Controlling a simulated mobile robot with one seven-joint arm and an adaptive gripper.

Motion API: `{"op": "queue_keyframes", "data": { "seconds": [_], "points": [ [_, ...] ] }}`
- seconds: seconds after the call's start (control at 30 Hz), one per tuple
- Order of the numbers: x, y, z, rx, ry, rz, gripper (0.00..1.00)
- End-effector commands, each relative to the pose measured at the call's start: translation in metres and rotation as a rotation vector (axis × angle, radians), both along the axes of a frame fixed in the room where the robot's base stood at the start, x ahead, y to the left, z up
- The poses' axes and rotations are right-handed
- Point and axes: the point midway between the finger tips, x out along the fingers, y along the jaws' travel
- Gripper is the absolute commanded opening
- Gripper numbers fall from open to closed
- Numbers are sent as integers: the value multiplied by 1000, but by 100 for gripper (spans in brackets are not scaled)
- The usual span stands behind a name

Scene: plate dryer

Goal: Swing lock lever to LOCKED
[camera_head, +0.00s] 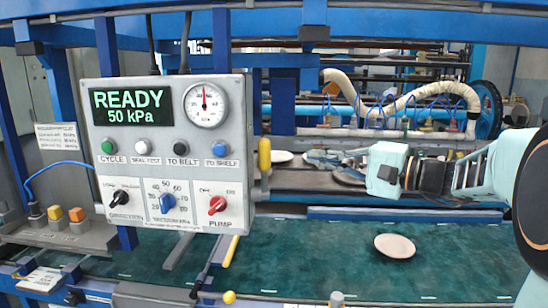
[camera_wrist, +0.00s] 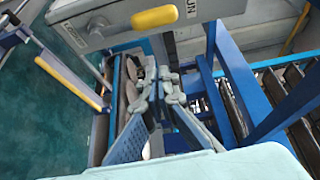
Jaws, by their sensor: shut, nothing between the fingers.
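The lock lever shows by its yellow grip (camera_wrist: 155,17) at the top of the wrist view, on a grey housing (camera_wrist: 100,25). The grip lies beside the "UN" end of a partly cut-off label; another label sits at the far left of the housing. In the head view an upright yellow grip (camera_head: 264,155) stands just right of the control panel. My gripper (camera_wrist: 161,85) is shut and empty, below the grip in the wrist view and apart from it. In the head view my gripper (camera_head: 312,159) points left toward the grip, with a gap between.
The control panel (camera_head: 165,218) reads READY, 50 kPa. Blue frame posts and rails (camera_wrist: 235,85) stand close to the right of my gripper in the wrist view. A plate (camera_head: 395,246) lies on the green belt (camera_head: 320,270). A yellow rod (camera_head: 230,251) stands below the panel.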

Motion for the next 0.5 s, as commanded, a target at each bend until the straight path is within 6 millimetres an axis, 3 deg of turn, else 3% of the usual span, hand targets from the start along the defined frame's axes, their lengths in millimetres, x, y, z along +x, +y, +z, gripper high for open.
{"op": "queue_keyframes", "data": {
  "seconds": [0.5],
  "points": [
    [3, 3, 7, 21, -15, 0, 0]
  ]
}}
